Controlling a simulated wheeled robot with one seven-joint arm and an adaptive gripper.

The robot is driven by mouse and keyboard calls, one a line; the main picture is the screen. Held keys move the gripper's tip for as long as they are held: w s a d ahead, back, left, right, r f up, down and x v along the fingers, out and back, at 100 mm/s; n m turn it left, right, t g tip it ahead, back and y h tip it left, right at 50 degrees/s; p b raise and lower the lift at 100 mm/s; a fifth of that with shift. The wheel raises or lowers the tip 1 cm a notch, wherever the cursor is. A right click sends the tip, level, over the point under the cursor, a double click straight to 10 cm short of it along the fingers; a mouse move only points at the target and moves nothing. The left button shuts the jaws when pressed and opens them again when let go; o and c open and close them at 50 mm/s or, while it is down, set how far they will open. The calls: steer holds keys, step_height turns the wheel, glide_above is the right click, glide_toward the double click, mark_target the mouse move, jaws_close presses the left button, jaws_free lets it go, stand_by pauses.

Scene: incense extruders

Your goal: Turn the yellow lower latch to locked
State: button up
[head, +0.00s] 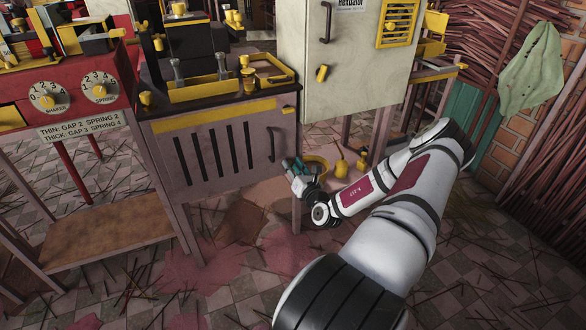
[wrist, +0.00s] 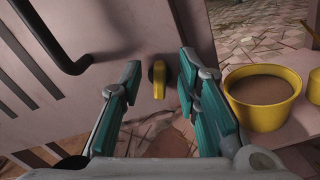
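The yellow lower latch (wrist: 158,80) shows in the wrist view on the pinkish-grey cabinet door (wrist: 110,35), near its right edge and below the dark handle. Its tab hangs downward, roughly vertical. My gripper (wrist: 159,72) is open, with one teal finger on each side of the latch and a visible gap to both. I cannot tell how far the fingertips are from the door. In the head view my gripper (head: 296,167) is at the door's lower right corner and hides the lower latch. A yellow upper latch (head: 288,110) shows higher on the same door edge.
The dark door handle (wrist: 60,45) is left of my gripper in the wrist view. A yellow bowl of brown material (wrist: 262,95) stands close on the right, on a low shelf. A tall pale cabinet (head: 345,60) stands to the right of the door in the head view.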

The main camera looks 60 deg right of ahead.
jaws_close()
steer(key=shift+m+p, duration=0.3)
steer(key=shift+p, duration=0.25)
steer(key=m+p, duration=0.2)
steer(key=shift+p, duration=0.35)
steer(key=shift+s+d+f+m+p, duration=0.15)
steer(key=shift+m+p, duration=0.75)
steer(key=shift+m, duration=0.9)
steer(key=shift+f+m+p, duration=0.25)
steer(key=shift+m+p, duration=0.7)
steer(key=shift+m, duration=0.85)
steer(key=shift+s+d+f+m+p, duration=0.15)
steer(key=shift+m+p, duration=0.75)
steer(key=shift+m, duration=0.9)
steer(key=shift+w, duration=0.15)
